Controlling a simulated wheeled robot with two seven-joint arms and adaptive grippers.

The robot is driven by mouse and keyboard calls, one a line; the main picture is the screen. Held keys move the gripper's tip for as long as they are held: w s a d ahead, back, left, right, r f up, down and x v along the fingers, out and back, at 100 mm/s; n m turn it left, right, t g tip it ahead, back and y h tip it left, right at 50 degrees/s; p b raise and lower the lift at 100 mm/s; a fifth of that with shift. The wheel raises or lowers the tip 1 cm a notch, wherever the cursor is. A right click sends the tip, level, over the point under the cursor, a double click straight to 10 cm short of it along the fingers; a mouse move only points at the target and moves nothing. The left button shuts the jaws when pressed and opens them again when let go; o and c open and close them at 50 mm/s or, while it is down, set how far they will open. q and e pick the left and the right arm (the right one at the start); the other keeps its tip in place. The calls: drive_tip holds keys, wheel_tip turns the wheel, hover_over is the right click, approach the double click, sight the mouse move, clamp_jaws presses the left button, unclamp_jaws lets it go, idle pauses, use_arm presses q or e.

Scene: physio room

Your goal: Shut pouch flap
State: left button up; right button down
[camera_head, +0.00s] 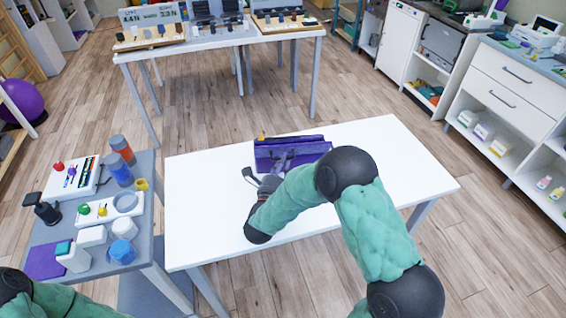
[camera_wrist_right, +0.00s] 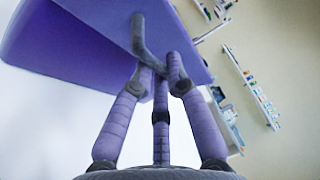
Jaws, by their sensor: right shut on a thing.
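The purple pouch (camera_head: 290,143) lies on the white table, near its back edge. In the right wrist view, the pouch (camera_wrist_right: 60,50) fills the upper left, and its flat flap (camera_wrist_right: 115,15) stands out at an angle from the body. A bent grey handle (camera_wrist_right: 139,35) is on the flap. My right gripper (camera_head: 270,178) is at the pouch's near side. In the wrist view, its fingers (camera_wrist_right: 160,75) are shut on the grey handle's lower end. The arm hides part of the pouch in the head view. My left gripper is out of view.
The white table (camera_head: 375,165) is otherwise clear. A grey side table (camera_head: 145,225) at left holds several bottles, jars and small devices. A back table (camera_head: 150,52) carries boards with dark items. White drawers (camera_head: 512,85) stand at right.

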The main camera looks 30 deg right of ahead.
sight(283, 147)
drive_tip(key=r+g+y+p, duration=0.1)
drive_tip(key=p, duration=0.4)
drive_tip(key=w+r+n+g+y+p, duration=0.1)
drive_tip(key=g+y+p, duration=0.1)
drive_tip(key=p, duration=0.4)
drive_tip(key=w+d+r+n+g+y+p, duration=0.1)
drive_tip(key=r+g+p, duration=0.1)
drive_tip(key=p, duration=0.3)
drive_tip(key=shift+w+y, duration=0.2)
drive_tip(key=shift+y, duration=0.1)
drive_tip(key=w+d+f+n+g+y+p, duration=0.1)
drive_tip(key=w+d+n+g+y+p, duration=0.2)
drive_tip(key=w+g+y+p, duration=0.3)
drive_tip(key=shift+w+f+g+p, duration=0.2)
drive_tip(key=shift+w+g+p, duration=0.15)
drive_tip(key=shift+g+p, duration=3.4)
drive_tip(key=shift+t+p, duration=0.75)
drive_tip(key=shift+p, duration=0.05)
